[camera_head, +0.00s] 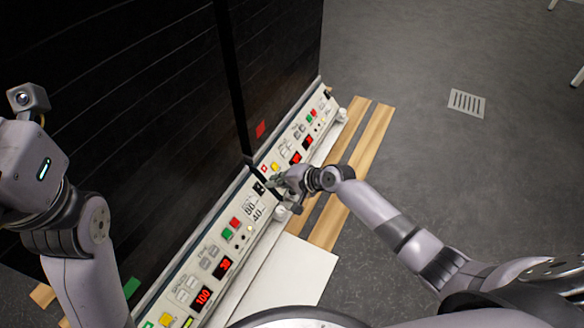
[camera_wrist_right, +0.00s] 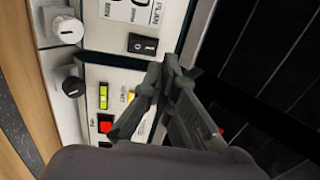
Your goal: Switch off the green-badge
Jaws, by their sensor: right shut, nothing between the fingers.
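The green badge (camera_head: 131,287) is on the lower front of the near black cabinet (camera_head: 130,130). That unit's pale control panel (camera_head: 187,255) runs along its foot. A black rocker switch (camera_head: 259,187) sits at the panel's right end; it also shows in the right wrist view (camera_wrist_right: 142,44). Its exact tilt is hard to tell. My right gripper (camera_head: 279,182) is shut and empty close beside the switch. In the right wrist view its fingertips (camera_wrist_right: 167,66) are just below the switch; contact cannot be told. My left arm is at the left, its fingers out of frame.
A second unit with a red badge (camera_head: 260,129) adjoins beyond a narrow gap. Its panel (camera_head: 318,119) has buttons and red displays. Knobs (camera_wrist_right: 67,30) stick out along the panels' front side. Wooden slats (camera_head: 366,138) lie beside the units.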

